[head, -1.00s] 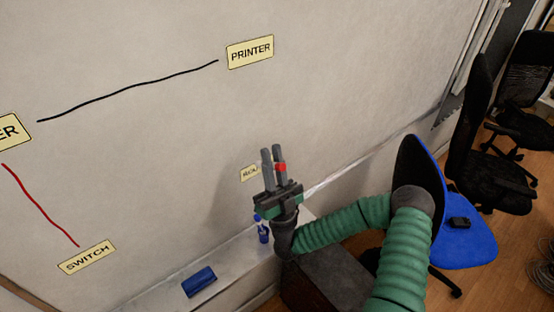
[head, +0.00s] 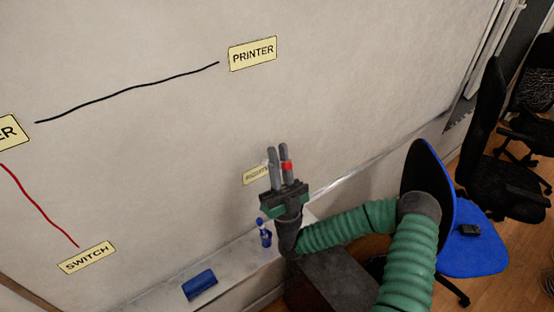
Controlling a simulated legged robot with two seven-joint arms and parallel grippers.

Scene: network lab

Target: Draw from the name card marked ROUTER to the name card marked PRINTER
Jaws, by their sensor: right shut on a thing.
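The PRINTER card (head: 253,54) is pale yellow and sits at the upper middle of the whiteboard (head: 150,180). A black line (head: 130,93) runs from just right of that card to just left of the PRINTER card. My right gripper (head: 277,162) points up in front of the board, below the PRINTER card. It is shut on a marker (head: 287,166) with a red part showing; the fingers hide much of it. My left gripper is not in view.
A red line (head: 38,205) runs down to the SWITCH card (head: 87,257). A partly hidden, hard-to-read card (head: 255,175) is behind my right gripper. A blue marker (head: 265,233) and blue eraser (head: 200,284) are on the tray (head: 160,296). Chairs stand right, including a blue one (head: 475,250).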

